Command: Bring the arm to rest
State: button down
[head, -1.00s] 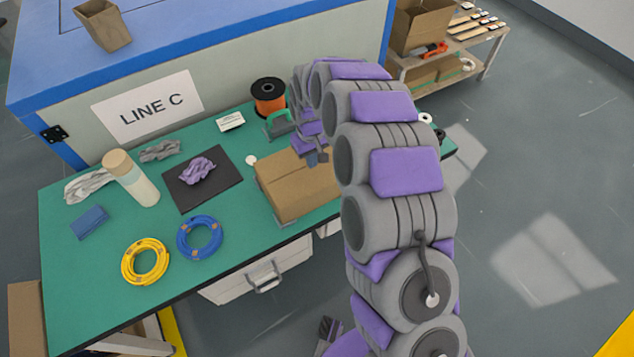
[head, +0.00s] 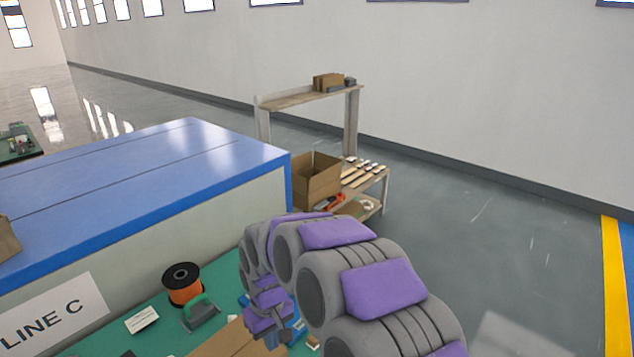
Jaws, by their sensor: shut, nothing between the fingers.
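My arm, grey with purple panels, rises from the bottom right and curls over to the left. My gripper (head: 280,338) hangs at its end, pointing down over the right part of the green bench (head: 158,306). It is shut with nothing held. A cardboard box (head: 228,342) lies just left of and below it, cut off by the bottom edge. I cannot tell the gap between gripper and box.
An orange cable spool (head: 184,287), a green-handled tool (head: 200,313) and a white label card (head: 142,319) stand on the bench. A blue-topped machine (head: 130,180) is behind it. A wooden shelf unit (head: 372,190) with an open carton (head: 315,180) stands beyond. Floor at right is clear.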

jog(key=s+d+r+m, duration=0.2)
jog(key=s+d+r, duration=0.3)
jog(key=s+d, duration=0.25)
jog(key=s+d+r+m, duration=0.2)
jog(key=s+d+r, duration=0.35)
jog(key=d, duration=0.35)
jog(key=s+d+m+g, duration=0.1)
jog(key=s+d+m, duration=0.3)
jog(key=s, duration=1.2)
jog(key=d, duration=0.4)
jog(key=shift+s+f, duration=0.15)
jog(key=shift+s, duration=0.15)
